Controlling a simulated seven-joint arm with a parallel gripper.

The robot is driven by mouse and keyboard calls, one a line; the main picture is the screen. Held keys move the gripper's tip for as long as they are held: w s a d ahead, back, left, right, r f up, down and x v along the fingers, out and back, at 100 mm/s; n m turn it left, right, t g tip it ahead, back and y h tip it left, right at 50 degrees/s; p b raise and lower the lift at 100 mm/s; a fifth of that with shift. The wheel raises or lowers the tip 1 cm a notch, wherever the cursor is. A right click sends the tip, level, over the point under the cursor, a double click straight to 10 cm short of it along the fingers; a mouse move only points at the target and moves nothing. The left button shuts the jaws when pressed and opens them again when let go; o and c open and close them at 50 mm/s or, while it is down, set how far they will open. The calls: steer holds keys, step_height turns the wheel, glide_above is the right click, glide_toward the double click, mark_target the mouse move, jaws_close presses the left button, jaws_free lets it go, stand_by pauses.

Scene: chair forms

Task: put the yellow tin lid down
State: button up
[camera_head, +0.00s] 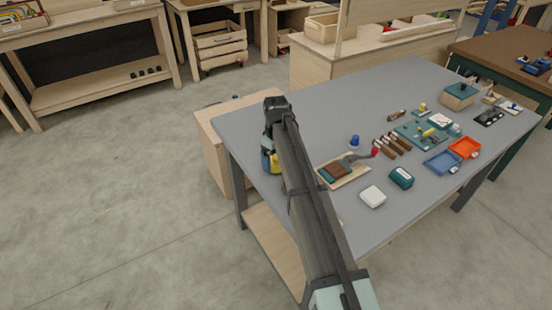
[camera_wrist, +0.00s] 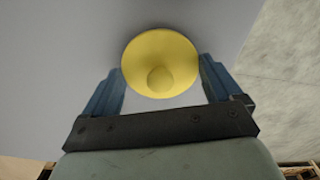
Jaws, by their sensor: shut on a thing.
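The yellow tin lid (camera_wrist: 160,52) is a round disc with a small raised knob in its middle. In the wrist view it sits between the two blue fingers of my gripper (camera_wrist: 162,75), which are shut on its sides. In the head view a bit of the yellow lid (camera_head: 276,163) shows beside my gripper (camera_head: 268,161), near the left corner of the grey table (camera_head: 255,125). My arm hides most of the lid there. I cannot tell whether the lid touches the table top.
A wooden tray (camera_head: 356,179), a blue knobbed thing (camera_head: 354,141), a white box (camera_head: 372,196) and a green box (camera_head: 401,178) stand to the right. Blue (camera_head: 441,162) and orange (camera_head: 465,147) trays lie farther right. The table's far left part is bare.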

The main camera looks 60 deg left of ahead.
mark_target(276, 157)
steer(key=shift+f, duration=0.35)
steer(key=o, duration=0.7)
step_height(276, 157, up, 12)
steer(key=shift+r, duration=0.2)
stand_by(0.6)
